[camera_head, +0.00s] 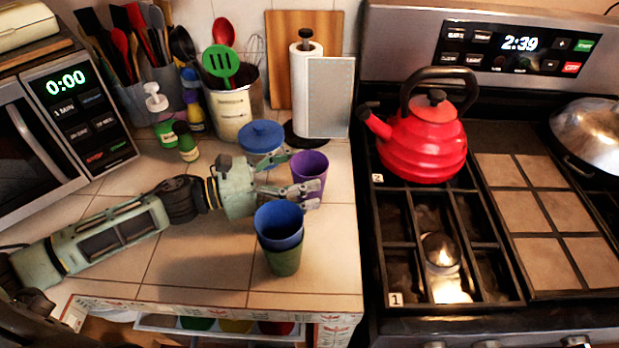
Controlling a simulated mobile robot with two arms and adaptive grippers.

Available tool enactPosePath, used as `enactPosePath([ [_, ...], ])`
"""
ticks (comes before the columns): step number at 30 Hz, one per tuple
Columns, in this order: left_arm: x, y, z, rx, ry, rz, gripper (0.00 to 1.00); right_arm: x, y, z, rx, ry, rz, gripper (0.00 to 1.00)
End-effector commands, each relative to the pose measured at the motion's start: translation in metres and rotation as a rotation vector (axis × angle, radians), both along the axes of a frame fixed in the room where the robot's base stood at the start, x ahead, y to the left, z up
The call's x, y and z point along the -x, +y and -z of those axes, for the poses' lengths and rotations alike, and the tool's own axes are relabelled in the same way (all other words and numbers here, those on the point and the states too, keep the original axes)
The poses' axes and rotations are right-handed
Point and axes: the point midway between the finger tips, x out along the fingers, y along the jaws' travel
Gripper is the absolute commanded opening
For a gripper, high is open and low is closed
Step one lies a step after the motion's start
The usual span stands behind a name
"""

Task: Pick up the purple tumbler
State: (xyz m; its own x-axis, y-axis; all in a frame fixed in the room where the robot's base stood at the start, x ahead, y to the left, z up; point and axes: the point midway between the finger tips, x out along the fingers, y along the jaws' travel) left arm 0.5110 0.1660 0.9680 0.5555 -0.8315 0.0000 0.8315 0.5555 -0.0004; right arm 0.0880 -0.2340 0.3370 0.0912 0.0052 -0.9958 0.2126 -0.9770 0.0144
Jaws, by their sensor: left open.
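The purple tumbler (311,169) stands upright on the tiled counter (190,250), close to its right edge by the stove. My left gripper (303,176) reaches in from the left, and its fingers are spread open at the tumbler. One finger is near the tumbler's far left side and the other crosses in front of its lower part. The lower part of the tumbler is partly hidden by that finger. I cannot tell whether the fingers touch it. My right gripper is not in view.
A blue cup (279,226) nested in a green cup (284,262) stands just in front of the gripper. The stove with a red kettle (424,140) is right. The front-left counter is clear.

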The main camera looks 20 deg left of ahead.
Motion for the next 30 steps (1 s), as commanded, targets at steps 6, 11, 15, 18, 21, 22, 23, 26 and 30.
enactPosePath([
  [6,-0.0094,-0.0142,-0.0004,0.000,-0.001,0.000,0.78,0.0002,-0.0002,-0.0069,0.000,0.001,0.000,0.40],
  [11,-0.0095,-0.0148,0.0010,0.000,0.000,0.000,0.78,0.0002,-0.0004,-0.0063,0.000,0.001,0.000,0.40],
  [15,-0.0094,-0.0146,0.0009,0.000,0.000,0.000,0.73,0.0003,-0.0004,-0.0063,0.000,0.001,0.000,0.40],
  [18,-0.0093,-0.0147,0.0008,0.000,0.000,0.000,0.64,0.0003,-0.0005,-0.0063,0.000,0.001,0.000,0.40],
  [21,-0.0093,-0.0146,0.0008,0.000,0.000,0.000,0.55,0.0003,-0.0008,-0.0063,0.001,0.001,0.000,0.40],
  [22,-0.0093,-0.0146,0.0007,0.000,0.000,0.000,0.53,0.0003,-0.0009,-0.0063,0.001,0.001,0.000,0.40],
  [23,-0.0093,-0.0146,0.0007,0.000,0.000,0.000,0.50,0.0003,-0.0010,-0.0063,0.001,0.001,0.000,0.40],
  [26,-0.0093,-0.0146,0.0007,0.000,0.000,0.000,0.41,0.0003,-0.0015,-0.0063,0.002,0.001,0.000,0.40],
  [30,-0.0093,-0.0146,0.0005,0.000,0.000,0.000,0.30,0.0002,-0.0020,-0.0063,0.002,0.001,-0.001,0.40],
])
